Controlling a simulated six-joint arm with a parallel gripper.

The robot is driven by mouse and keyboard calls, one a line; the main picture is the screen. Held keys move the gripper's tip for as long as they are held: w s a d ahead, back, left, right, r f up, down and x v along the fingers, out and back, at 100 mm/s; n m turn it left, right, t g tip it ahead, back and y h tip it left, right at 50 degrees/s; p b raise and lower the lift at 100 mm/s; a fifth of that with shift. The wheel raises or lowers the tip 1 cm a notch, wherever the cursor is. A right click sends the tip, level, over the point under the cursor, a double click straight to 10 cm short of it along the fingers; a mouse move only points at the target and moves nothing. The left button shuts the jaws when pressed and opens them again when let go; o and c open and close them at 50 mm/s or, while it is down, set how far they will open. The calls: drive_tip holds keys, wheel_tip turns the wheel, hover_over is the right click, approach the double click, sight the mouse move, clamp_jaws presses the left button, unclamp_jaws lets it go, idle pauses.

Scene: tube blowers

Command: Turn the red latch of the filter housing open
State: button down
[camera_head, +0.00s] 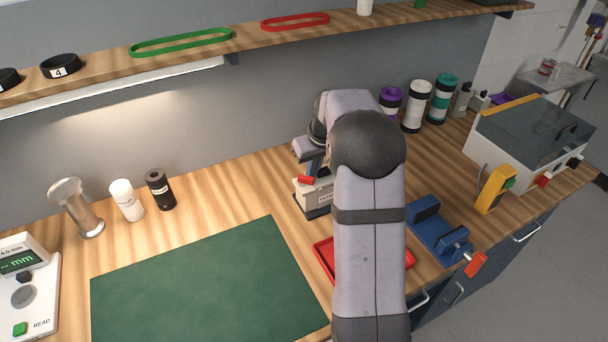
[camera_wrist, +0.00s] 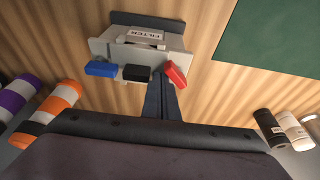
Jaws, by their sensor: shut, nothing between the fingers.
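The filter housing (camera_wrist: 139,48) is a light grey box with a FILTER label. In the head view the housing (camera_head: 315,197) stands on the bench, partly hidden behind my arm. Its red latch (camera_wrist: 176,74) is at the right of its near edge in the wrist view, angled, unlike the straighter blue latch (camera_wrist: 101,69) and black latch (camera_wrist: 137,73). The red latch (camera_head: 306,180) also shows in the head view. My gripper (camera_wrist: 158,78) is shut and empty, its fingertips between the black and red latches, close beside the red one. I cannot tell whether they touch.
A green mat (camera_head: 205,290) lies at the left front. A red tray (camera_head: 323,259) is partly under my arm. A blue vise (camera_head: 437,233) stands right of it. Several canisters stand along the wall. A shelf (camera_head: 250,32) runs above the bench.

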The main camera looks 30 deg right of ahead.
sight(312, 180)
drive_tip(key=shift+s+a, duration=0.1)
drive_tip(key=shift+s, duration=0.65)
idle(0.6)
drive_tip(key=shift+s+a+b, duration=0.35)
drive_tip(key=shift+s+a, duration=0.15)
drive_tip(key=shift+s, duration=0.15)
idle(0.9)
wheel_tip(312, 180, up, 7)
drive_tip(key=p, duration=0.5)
drive_tip(key=shift+p, duration=0.35)
idle(0.7)
